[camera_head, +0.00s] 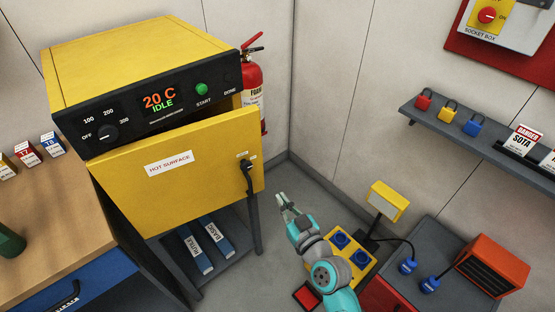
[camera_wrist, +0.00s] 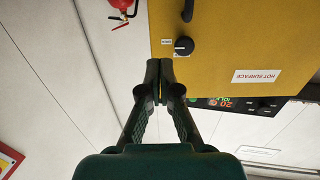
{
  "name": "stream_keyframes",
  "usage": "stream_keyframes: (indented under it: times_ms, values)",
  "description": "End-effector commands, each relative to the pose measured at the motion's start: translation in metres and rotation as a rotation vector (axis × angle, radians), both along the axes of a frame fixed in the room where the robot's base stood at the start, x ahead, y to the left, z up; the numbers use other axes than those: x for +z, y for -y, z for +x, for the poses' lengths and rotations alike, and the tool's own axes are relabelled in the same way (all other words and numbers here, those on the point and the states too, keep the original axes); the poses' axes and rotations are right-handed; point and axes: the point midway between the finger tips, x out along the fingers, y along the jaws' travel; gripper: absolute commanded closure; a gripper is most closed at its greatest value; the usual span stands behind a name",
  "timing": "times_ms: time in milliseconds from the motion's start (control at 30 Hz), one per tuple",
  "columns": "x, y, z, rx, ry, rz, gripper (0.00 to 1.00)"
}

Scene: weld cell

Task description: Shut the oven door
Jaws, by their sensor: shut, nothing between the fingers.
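The yellow oven (camera_head: 145,62) stands on a stand at the left, its display reading 20 C IDLE. Its yellow door (camera_head: 185,185) is ajar, its right side swung out, with a dark gap below the control panel. The door has a dark handle (camera_head: 250,178) near its right edge and a HOT SURFACE label. My gripper (camera_head: 284,203) is shut and empty, to the right of the door's free edge. The wrist view shows the fingertips (camera_wrist: 159,80) against the door (camera_wrist: 235,45) in the picture, near the handle's pivot (camera_wrist: 184,46); contact cannot be told.
A red extinguisher (camera_head: 253,85) stands behind the oven. A wooden bench (camera_head: 70,205) is at the left. At the right are a grey shelf (camera_head: 465,132) with padlocks, a yellow socket block (camera_head: 350,258) and a red heater (camera_head: 492,268). Grey floor is clear between oven and gripper.

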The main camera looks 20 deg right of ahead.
Motion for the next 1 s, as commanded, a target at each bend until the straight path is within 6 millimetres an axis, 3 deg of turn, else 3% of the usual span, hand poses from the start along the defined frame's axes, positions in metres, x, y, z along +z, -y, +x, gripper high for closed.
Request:
stream_keyframes:
  times_ms: [233,800,1000]
  values:
    - [0.003,-0.007,0.014,0.013,0.003,0.011,1.0]
    - [0.002,-0.017,0.108,0.012,0.002,0.011,1.0]
    - [0.002,-0.019,0.129,0.01,0.002,0.011,1.0]
